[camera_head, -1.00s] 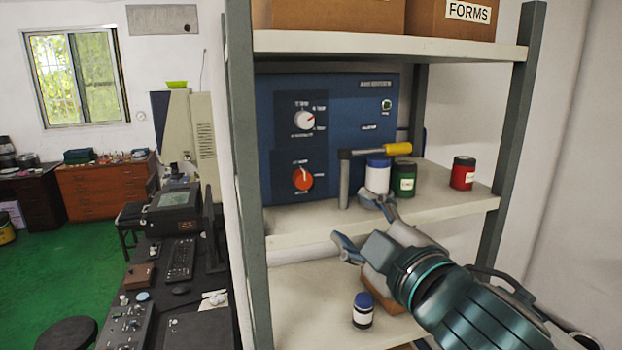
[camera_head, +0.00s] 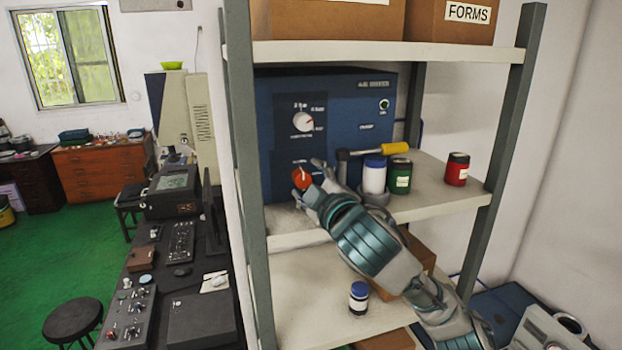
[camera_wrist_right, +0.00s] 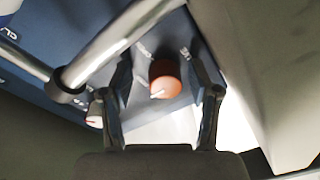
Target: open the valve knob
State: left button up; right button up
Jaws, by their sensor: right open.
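An orange-red valve knob (camera_head: 302,178) with a white pointer mark sits low on the front of a blue control box (camera_head: 345,115). My right gripper (camera_head: 307,180) is open at the knob, with its fingers on either side of it in the head view. In the right wrist view the knob (camera_wrist_right: 165,78) lies between the two open fingers (camera_wrist_right: 160,105), and I see no clear contact. The knob's lower part is partly hidden by the gripper in the head view. My left gripper is not in view.
A white dial (camera_head: 303,122) sits above the knob. A metal pipe with a yellow handle (camera_head: 395,148) stands close to the right of the gripper. White, green (camera_head: 400,177) and red (camera_head: 456,169) jars are on the same shelf. Shelf posts (camera_head: 248,180) frame the left side.

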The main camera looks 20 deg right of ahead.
jog(key=shift+a, duration=0.5)
jog(key=shift+c, duration=0.2)
jog(key=shift+a+r, duration=0.1)
jog(key=shift+a, duration=0.35)
jog(key=c, duration=1.1)
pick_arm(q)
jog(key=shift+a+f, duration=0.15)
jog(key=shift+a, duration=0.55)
pick_arm(e)
jog(key=shift+d, duration=0.1)
